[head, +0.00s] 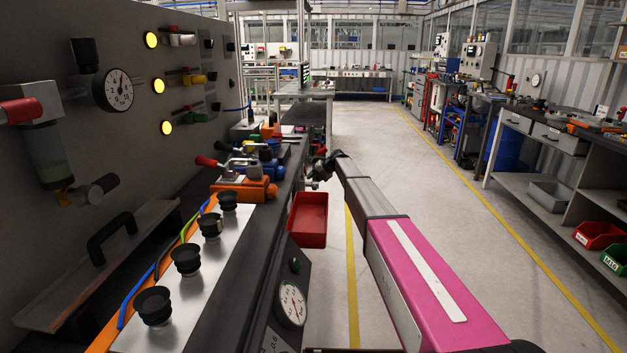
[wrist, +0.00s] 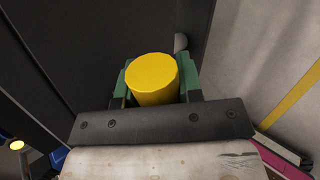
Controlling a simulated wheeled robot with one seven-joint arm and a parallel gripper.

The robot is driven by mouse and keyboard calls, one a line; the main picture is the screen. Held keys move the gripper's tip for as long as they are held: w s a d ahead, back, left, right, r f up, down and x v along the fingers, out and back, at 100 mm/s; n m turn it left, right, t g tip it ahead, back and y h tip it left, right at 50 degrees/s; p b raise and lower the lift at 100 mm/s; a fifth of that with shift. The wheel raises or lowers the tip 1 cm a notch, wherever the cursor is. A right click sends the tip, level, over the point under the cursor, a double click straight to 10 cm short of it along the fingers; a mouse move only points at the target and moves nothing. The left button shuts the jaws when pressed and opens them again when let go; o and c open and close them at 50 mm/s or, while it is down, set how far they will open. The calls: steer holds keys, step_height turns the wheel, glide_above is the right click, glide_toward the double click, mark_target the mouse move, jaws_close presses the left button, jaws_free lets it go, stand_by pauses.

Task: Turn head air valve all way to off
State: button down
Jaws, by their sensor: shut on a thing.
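My gripper (wrist: 154,80) is shut on a yellow cylinder (wrist: 153,74), with a green finger pad on each side of it. The cylinder's flat round end faces the camera. I cannot tell whether it is the head air valve's handle. In the head view my gripper (head: 321,168) is small and dark at the far end of my arm, beside the bench edge; the cylinder cannot be made out there. No label naming the head air valve is readable.
A dark wall panel (head: 135,130) at left carries a gauge (head: 119,89), lit yellow lamps and small levers. A red bin (head: 308,219) hangs at the bench side below my gripper. Another gauge (head: 292,304) is nearer. The aisle floor (head: 400,170) at right is clear.

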steer(key=c, duration=0.8)
jaws_free()
steer(key=shift+s+d, duration=0.15)
steer(key=shift+s, duration=0.05)
steer(key=shift+o, duration=0.2)
steer(key=shift+w, duration=0.1)
steer(key=v, duration=1)
steer(key=shift+d+r, duration=0.25)
steer(key=shift+d, duration=0.1)
